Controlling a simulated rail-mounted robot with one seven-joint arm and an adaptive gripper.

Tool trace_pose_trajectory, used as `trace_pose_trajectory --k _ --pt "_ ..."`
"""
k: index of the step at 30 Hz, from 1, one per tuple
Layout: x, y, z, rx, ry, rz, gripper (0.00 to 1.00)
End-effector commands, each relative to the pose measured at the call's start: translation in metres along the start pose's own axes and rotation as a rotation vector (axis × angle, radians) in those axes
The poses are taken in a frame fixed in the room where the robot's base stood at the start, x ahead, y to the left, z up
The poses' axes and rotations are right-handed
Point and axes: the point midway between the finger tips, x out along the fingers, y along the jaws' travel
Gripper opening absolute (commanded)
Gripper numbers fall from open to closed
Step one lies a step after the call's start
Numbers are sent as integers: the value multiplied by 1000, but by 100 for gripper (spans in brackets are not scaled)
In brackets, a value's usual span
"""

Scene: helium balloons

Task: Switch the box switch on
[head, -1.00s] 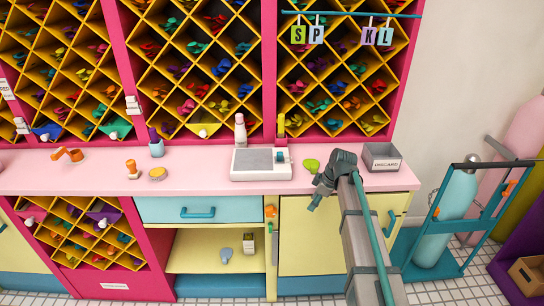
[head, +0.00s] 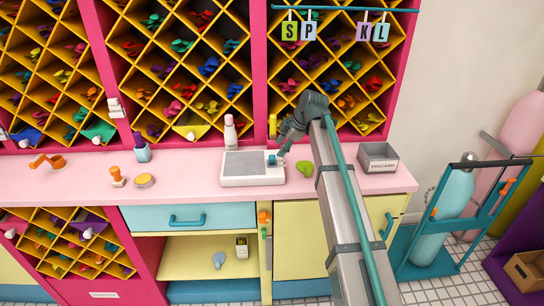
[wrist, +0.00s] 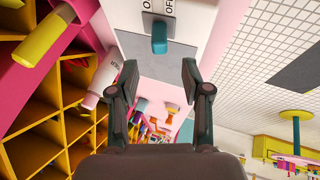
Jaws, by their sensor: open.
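The switch box (head: 242,167) is a white box with a grey top panel, lying on the pink counter. Its small teal switch (head: 272,160) is at the right end. My gripper (head: 279,150) is at the box's right end, close to the switch. In the wrist view my gripper (wrist: 160,78) is open and empty, its fingertips apart with the switch beyond the gap. I see no contact.
A green balloon (head: 305,168) lies right of the box, and a grey DISCARD bin (head: 378,158) stands farther right. A white and pink bottle (head: 230,133) and a yellow cylinder (head: 272,126) stand behind the box. The counter's left part has free room between small items.

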Motion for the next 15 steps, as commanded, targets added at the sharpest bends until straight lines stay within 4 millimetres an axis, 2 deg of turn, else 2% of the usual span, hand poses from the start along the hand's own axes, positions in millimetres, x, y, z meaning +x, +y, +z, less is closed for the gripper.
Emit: trace_pose_trajectory --k 9,15 --pt "54 1 0 1 -1 -2 48" --pt "74 1 0 1 -1 -1 48"
